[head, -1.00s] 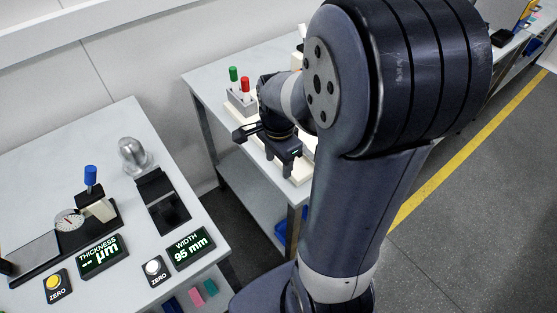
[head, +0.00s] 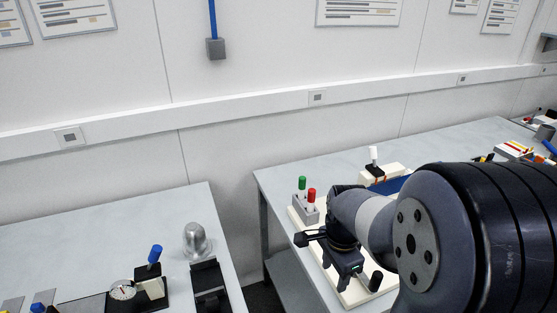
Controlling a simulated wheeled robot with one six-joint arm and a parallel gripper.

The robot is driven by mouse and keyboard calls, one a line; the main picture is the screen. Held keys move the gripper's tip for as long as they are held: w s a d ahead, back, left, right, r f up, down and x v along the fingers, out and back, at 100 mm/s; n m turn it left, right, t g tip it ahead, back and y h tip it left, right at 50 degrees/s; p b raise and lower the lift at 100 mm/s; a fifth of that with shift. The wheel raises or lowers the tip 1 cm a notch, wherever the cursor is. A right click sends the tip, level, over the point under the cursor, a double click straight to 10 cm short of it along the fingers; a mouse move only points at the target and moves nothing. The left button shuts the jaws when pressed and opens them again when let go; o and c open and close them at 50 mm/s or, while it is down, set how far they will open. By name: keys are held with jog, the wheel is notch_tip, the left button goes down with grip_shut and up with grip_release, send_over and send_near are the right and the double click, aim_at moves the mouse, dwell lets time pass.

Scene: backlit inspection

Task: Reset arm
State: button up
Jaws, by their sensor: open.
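My gripper (head: 327,250) is dark, with its two fingers spread apart and nothing between them. It hangs over the cream board on the right-hand table (head: 278,181), in front of a small grey block (head: 306,211) that holds a green-topped peg (head: 302,186) and a red-topped peg (head: 311,197). My arm is folded at the right of the view and hides part of that table. The gap between the fingers and the board cannot be told.
The left table (head: 120,232) bears a silver dome (head: 195,240), a dial gauge (head: 123,290) with a blue knob, and a black slide fixture (head: 208,285). A gap separates the two tables. A wall with a rail (head: 240,118) runs behind both. A white device (head: 378,172) stands behind my gripper.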

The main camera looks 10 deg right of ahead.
notch_tip(320, 180, down, 8)
jog(key=b, duration=0.6)
jog(key=shift+d+r, duration=0.2)
jog(key=shift+d, duration=0.25)
jog(key=shift+r, duration=0.1)
